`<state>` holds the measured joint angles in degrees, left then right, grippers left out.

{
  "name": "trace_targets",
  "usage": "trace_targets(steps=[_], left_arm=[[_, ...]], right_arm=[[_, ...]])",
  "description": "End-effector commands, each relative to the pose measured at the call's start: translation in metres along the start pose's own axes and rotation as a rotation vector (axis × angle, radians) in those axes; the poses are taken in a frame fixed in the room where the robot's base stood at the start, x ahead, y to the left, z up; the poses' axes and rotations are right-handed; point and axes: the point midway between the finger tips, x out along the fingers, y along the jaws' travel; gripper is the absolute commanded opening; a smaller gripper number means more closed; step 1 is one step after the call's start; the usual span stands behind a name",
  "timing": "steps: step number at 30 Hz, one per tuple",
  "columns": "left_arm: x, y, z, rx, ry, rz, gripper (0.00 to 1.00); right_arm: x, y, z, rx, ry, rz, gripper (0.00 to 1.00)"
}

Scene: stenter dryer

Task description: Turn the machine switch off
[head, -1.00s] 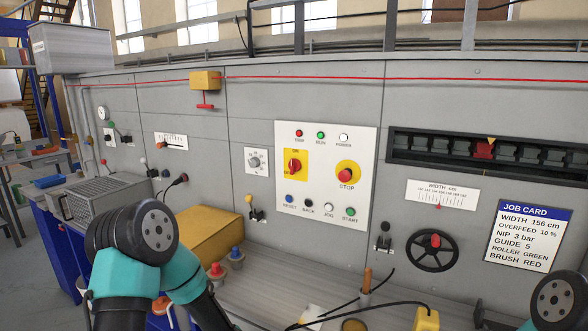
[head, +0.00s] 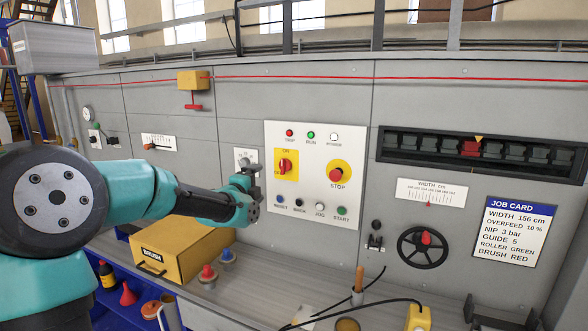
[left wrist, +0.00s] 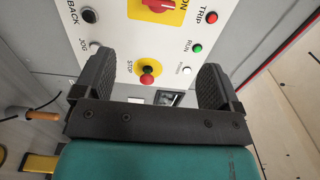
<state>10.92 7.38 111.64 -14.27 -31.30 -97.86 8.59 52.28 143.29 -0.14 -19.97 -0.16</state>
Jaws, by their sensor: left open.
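The machine switch (head: 285,167) is a red rotary handle on a yellow plate marked ON, at the upper left of the white control panel (head: 349,150). Its handle looks roughly upright in the head view. In the left wrist view the switch (left wrist: 165,6) is cut off by the top edge. My left gripper (head: 250,180) is open and empty, just left of and below the switch in the head view, apart from it. In the left wrist view its two fingers (left wrist: 155,78) frame the red STOP button (left wrist: 147,77). My right gripper is not in view.
The STOP button (head: 336,174) and a row of push buttons (head: 320,208) lie close to the switch. A yellow BRUSH box (head: 185,250) stands below my left forearm. A handwheel (head: 423,248) and job card (head: 515,231) are farther right.

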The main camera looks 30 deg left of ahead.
Motion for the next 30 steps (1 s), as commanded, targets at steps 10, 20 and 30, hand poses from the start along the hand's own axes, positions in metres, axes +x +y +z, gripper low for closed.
trace_targets(steps=[10,20,30], left_arm=[[0.006,0.001,-0.001,-0.004,0.001,0.002,0.89],[0.049,0.002,-0.001,-0.005,0.002,0.002,0.89],[0.104,0.003,-0.001,-0.005,0.001,0.003,0.89]], right_arm=[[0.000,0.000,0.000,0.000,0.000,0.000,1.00],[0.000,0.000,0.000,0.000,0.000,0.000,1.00],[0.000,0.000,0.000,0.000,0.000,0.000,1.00]])
